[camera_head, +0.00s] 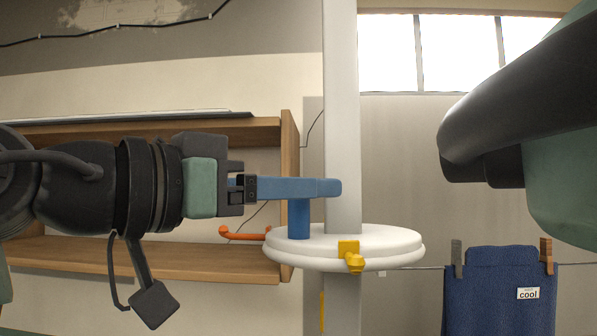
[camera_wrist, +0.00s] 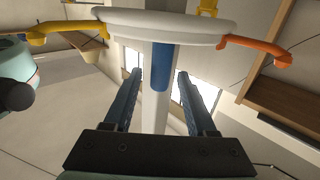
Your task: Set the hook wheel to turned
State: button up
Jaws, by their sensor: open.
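The hook wheel (camera_head: 390,241) is a white round disc around a pale upright post. A yellow hook (camera_head: 350,256) is on its near side and an orange hook (camera_head: 243,234) on its left. A blue peg (camera_head: 299,220) stands up from its top, left of the post. My gripper (camera_head: 332,187) reaches in from the left, its blue fingers level just above the disc. In the wrist view, my gripper (camera_wrist: 159,75) is open, with the blue peg (camera_wrist: 161,68) between the fingers and a gap on each side. That view also shows the wheel (camera_wrist: 165,30) with yellow and orange hooks.
The pale post (camera_head: 342,110) rises close to my fingertips. A wooden shelf (camera_head: 290,150) stands behind on the left. A blue cloth (camera_head: 500,295) hangs on a line at lower right, held by pegs. A window (camera_head: 455,55) is at the back.

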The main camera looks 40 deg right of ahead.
jog(key=shift+d, duration=0.25)
jog(key=shift+c, duration=0.2)
grip_shut()
dwell(1.1)
